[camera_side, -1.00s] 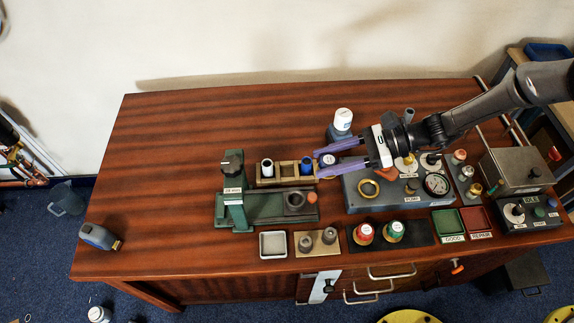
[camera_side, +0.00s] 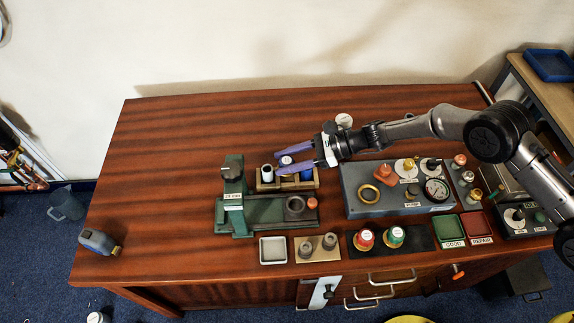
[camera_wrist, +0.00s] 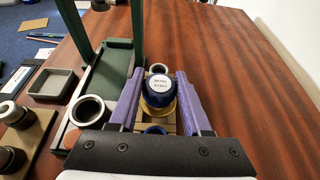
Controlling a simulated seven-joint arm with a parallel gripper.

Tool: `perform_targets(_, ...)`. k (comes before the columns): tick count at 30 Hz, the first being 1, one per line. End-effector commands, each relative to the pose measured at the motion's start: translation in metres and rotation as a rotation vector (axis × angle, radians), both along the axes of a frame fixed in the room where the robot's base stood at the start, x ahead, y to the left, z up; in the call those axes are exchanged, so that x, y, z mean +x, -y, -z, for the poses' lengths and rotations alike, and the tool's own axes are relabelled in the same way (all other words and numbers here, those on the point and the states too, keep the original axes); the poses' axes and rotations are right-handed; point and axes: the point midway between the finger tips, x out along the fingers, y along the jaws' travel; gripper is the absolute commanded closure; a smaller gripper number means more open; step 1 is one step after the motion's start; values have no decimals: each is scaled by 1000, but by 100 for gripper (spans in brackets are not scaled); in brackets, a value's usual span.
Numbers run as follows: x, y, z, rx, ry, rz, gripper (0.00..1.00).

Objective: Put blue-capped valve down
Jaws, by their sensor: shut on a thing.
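The blue-capped valve (camera_wrist: 160,97) shows a white label on its cap and a brass part below in the wrist view. My gripper (camera_wrist: 155,85) has its purple fingers on either side of it, shut on it. In the side view my gripper (camera_side: 281,162) holds the valve (camera_side: 286,161) over the middle of the wooden rack (camera_side: 288,186). The rack holds a white-topped part (camera_side: 267,173) at its left end and a blue part (camera_side: 306,172) at its right. Whether the valve's lower end touches the rack is hidden.
The green press (camera_side: 235,190) stands left and in front of the rack. A grey pump panel (camera_side: 355,185) lies to the right. A small tray (camera_side: 272,250) and a block with two grey rings (camera_side: 317,245) are in front. The table's left side is largely clear.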

Motion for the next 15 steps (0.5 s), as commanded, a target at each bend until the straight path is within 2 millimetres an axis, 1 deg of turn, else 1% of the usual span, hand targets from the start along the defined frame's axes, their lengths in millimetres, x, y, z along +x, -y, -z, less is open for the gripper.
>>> perform_targets(1, -1, 1, 10, -2, -4, -1, 100)
perform_targets(5, 0, 1, 21, 1, -1, 0, 100)
perform_targets(15, 0, 1, 24, 1, -1, 0, 100)
